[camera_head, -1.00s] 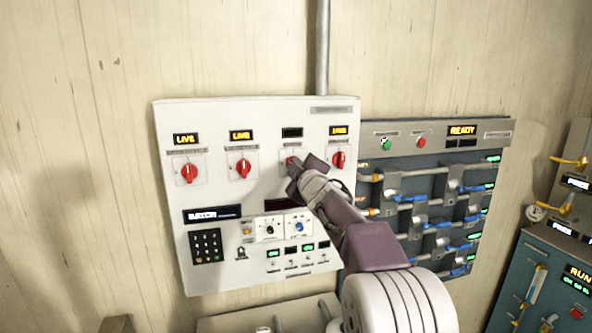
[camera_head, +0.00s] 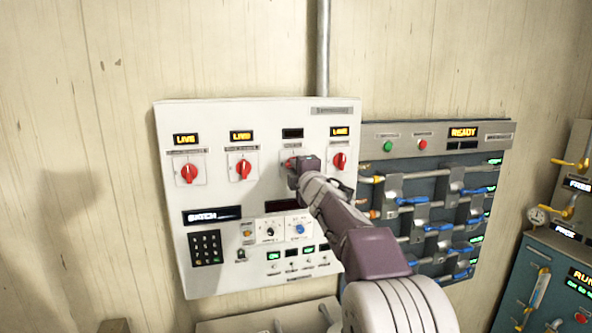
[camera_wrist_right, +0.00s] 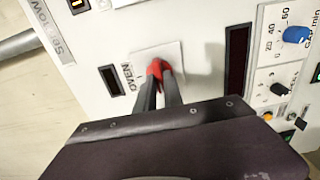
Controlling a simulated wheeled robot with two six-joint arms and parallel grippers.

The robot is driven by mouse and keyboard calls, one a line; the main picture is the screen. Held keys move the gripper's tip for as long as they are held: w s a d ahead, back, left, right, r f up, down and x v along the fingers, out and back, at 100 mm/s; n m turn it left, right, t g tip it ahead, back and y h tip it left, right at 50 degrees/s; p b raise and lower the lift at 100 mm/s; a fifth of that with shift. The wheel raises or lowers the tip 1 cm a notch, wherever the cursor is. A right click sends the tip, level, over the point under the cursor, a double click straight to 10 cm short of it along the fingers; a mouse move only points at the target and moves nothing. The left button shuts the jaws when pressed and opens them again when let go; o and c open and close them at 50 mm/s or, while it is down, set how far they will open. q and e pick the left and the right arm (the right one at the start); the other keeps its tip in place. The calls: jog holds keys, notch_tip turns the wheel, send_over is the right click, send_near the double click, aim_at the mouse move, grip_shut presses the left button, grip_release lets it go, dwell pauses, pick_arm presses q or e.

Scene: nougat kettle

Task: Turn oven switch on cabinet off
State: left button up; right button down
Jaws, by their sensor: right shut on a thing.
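The white cabinet (camera_head: 175,265) on the wall carries a row of red rotary switches. The third switch from the left is the one labelled OVEN in the right wrist view, where its red knob (camera_wrist_right: 158,68) sits on a white plate. My right gripper (camera_head: 298,165) is at this switch, its two dark fingers shut on the red knob; in the wrist view the fingertips (camera_wrist_right: 159,84) touch it. The gripper hides most of the knob in the head view. The small display (camera_head: 292,133) above it is dark. My left gripper is not in view.
Other red switches (camera_head: 189,173), (camera_head: 243,169) and (camera_head: 339,161) have lit LIVE displays. A keypad, knobs and toggles fill the lower cabinet. A blue-grey valve panel (camera_head: 375,147) stands close on the right, with pipes and blue handles.

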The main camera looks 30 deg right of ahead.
jog(key=shift+f, duration=0.3)
jog(key=c, duration=1.5)
grip_release()
jog(key=shift+o, duration=0.2)
jog(key=shift+s+r, duration=0.1)
jog(key=shift+r, duration=0.1)
jog(key=shift+s, duration=0.1)
jog(key=v, duration=0.9)
jog(key=shift+b, duration=0.45)
jog(key=shift+a, duration=0.1)
